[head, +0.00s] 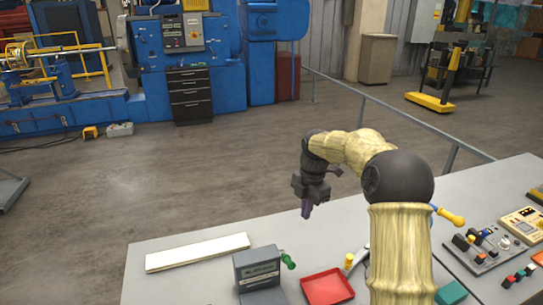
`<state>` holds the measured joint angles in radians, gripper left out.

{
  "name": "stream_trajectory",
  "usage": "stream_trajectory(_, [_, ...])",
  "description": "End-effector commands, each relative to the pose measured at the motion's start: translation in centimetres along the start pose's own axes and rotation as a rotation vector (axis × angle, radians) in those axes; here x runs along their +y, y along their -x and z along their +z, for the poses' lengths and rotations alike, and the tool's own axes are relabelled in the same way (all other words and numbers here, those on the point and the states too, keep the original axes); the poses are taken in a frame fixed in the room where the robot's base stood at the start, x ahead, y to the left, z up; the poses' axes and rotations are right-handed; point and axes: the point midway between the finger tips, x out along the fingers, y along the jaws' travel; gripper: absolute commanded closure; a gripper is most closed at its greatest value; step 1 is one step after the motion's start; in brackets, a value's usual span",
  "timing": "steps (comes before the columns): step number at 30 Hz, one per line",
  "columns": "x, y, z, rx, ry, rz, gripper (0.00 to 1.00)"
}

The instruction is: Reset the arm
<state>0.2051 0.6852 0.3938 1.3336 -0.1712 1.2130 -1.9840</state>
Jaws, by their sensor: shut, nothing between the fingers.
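My arm (400,240) rises from the bottom of the head view and bends left over the table. My gripper (307,209) points down above the far part of the table, clear of its top. Its fingers are together with nothing between them. My forearm hides part of the table and some of the things on it.
The grey table (190,285) carries a white bar (197,252), a grey device (258,268) with a green knob, a red tray (327,287) and a control box (484,250) at right. A metal railing (400,122) stands behind.

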Motion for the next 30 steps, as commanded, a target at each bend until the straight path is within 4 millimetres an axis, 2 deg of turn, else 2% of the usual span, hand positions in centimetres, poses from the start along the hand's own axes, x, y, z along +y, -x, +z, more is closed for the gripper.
stream_trajectory(5, [-1.2, -0.3, -1.2, -0.026, -0.150, 0.008, 1.00])
stream_trajectory(14, [-6.4, -1.7, -4.5, -0.078, -0.690, 0.074, 1.00])
stream_trajectory(23, [-13.2, -3.4, -7.5, -0.071, -1.279, 0.186, 1.00])
stream_trajectory(30, [-19.4, -5.0, -10.0, -0.008, -1.766, 0.286, 1.00])
